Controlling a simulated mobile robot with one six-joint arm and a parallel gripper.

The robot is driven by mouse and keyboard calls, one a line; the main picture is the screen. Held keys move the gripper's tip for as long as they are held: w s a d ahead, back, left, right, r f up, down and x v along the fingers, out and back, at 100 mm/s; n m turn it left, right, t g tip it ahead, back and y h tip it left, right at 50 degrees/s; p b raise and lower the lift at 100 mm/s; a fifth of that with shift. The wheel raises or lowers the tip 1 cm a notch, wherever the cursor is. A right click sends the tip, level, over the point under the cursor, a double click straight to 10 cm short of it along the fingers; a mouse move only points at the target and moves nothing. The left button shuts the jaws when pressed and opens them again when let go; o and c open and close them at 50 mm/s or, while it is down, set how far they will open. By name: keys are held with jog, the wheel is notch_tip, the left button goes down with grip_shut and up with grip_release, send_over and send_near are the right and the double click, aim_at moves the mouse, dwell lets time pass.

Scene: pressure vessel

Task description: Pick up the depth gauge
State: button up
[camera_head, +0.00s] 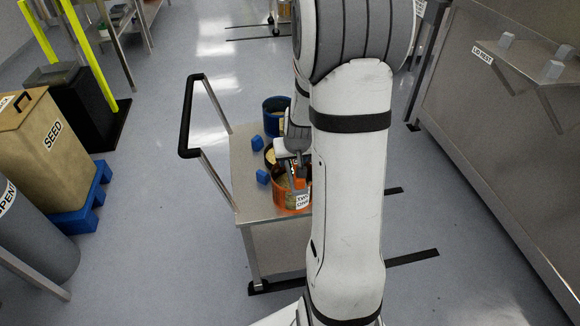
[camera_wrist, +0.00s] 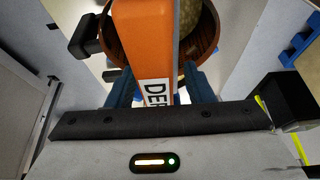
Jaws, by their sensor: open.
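The depth gauge (camera_wrist: 147,50) is an orange block with a white label reading "DEP" and a grey side edge. In the wrist view it stands between the two dark blue fingers of my gripper (camera_wrist: 161,78), which are open around it. I cannot tell whether either finger touches it. Behind it is a round orange-brown tub (camera_wrist: 207,32) with grainy contents. In the head view my gripper (camera_head: 294,168) is low over the orange tub (camera_head: 286,201) on the cart, and my arm hides much of that area.
The steel cart (camera_head: 248,205) has a black push handle (camera_head: 187,115) on its left. A blue tub (camera_head: 272,122), a dark tub (camera_head: 268,156) and two blue blocks (camera_head: 257,142) are also on it. A steel cabinet (camera_head: 490,140) stands at right. Open floor lies left of the cart.

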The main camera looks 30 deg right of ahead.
jog(key=shift+f, duration=0.2)
jog(key=shift+c, duration=0.4)
jog(key=c, duration=0.8)
